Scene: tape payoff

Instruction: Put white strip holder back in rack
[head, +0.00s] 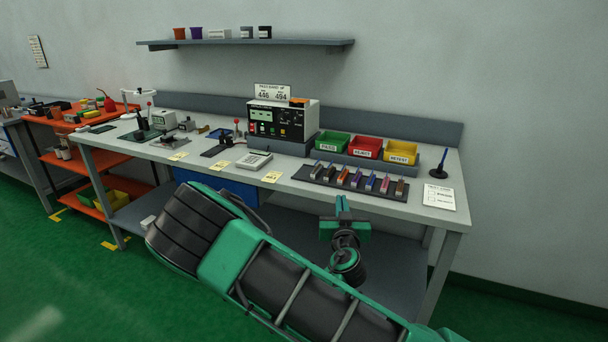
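A dark rack (308,178) lies on the right part of the grey workbench, near its front edge. A row of several small strip holders (356,179) stands in it, in brown, orange, blue, purple and red tones. I cannot pick out a white strip holder for sure. My gripper (343,204) is in front of the bench, just below the rack in the picture, with its narrow green end pointing up. It looks apart from the holders. Its fingers are too small and edge-on to show whether they are open or hold anything.
Behind the rack stand green (332,143), red (366,147) and yellow (401,153) labelled bins. A tester box (281,122) stands to their left, a calculator (254,160) before it. A pen stand (439,165) and paper sheet (439,198) lie right. Bare benchtop separates rack and sheet.

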